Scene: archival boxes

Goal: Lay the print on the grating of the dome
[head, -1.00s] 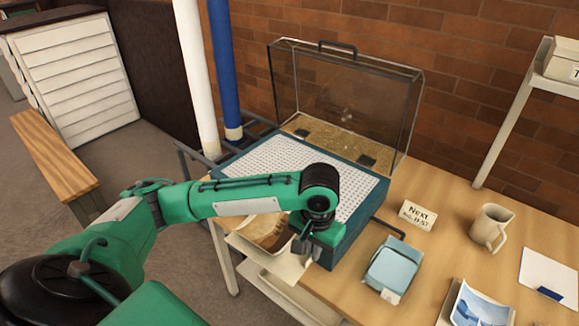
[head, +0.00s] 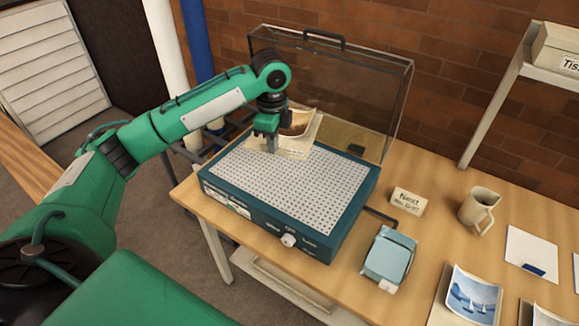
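The dome is a teal box (head: 322,250) on the table with a white perforated grating (head: 300,190) on top. Its clear lid (head: 365,90) stands open at the back. My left gripper (head: 270,147) is over the back left part of the grating, shut on the near edge of the print (head: 292,146). The print is a cream sheet with a curled brown picture. It appears held at or just above the grating; whether it touches cannot be told. The gripper hides part of it. My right gripper is not in view.
Right of the dome are a small sign (head: 408,200), a light blue packet (head: 388,258), a mug (head: 479,208) and a sailboat print (head: 472,297). A shelf (head: 500,90) stands at right.

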